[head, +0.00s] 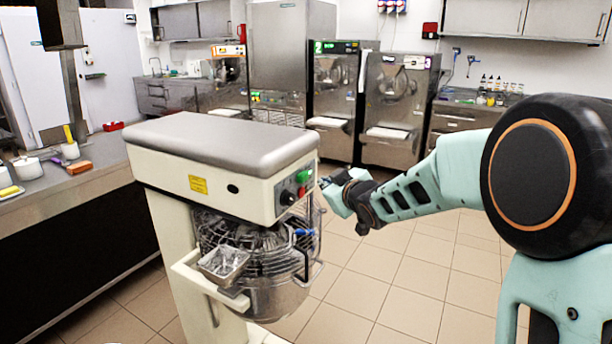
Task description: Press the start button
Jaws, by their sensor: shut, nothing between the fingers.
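The start button is most likely the green button (303,176) on the end control panel of the cream mixer (215,185) with a grey top. A smaller red button (301,190) sits just below it, and a black knob (288,198) is to the lower left. My gripper (326,186) is shut and empty, just right of the panel and slightly lower than the green button. A small gap shows between its tip and the button. I cannot tell the exact distance in depth.
The mixer's wire guard and steel bowl (275,295) are below the panel. A counter (60,200) with white pots stands on the left. Batch freezers (395,110) line the back wall. The tiled floor (390,285) right of the mixer is clear.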

